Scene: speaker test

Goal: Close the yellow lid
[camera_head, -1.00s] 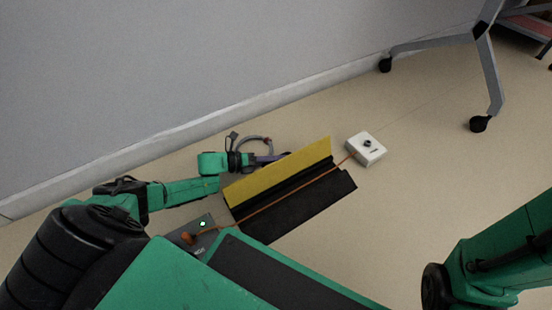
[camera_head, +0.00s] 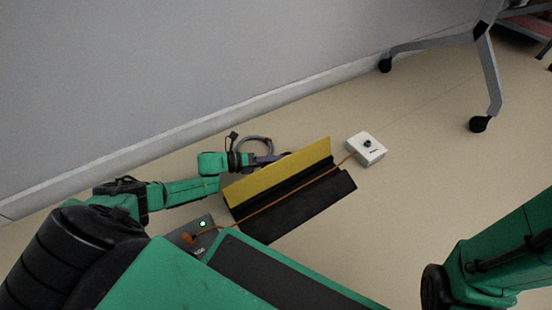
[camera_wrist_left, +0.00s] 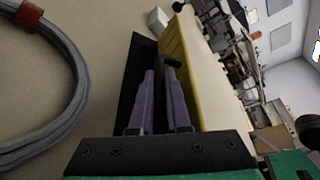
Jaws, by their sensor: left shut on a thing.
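The yellow lid (camera_head: 285,170) stands raised along the black base (camera_head: 300,205) of a cable channel on the floor. An orange cable (camera_head: 285,197) lies along the channel. My left gripper (camera_head: 268,159) is at the lid's far, wall-facing side. In the left wrist view its purple fingers (camera_wrist_left: 164,98) are shut on a black handle-like piece (camera_wrist_left: 166,64) next to the yellow lid (camera_wrist_left: 180,62). How that piece joins the lid is hidden. My right arm shows at the right edge of the head view; its gripper is out of view.
A white box (camera_head: 366,148) stands at the channel's far right end. A grey box (camera_head: 203,226) with a green light is at the near left end. A grey cable loop (camera_head: 262,139) lies behind my left gripper, near the wall. Wheeled furniture legs (camera_head: 490,75) stand upper right. Floor right of the channel is clear.

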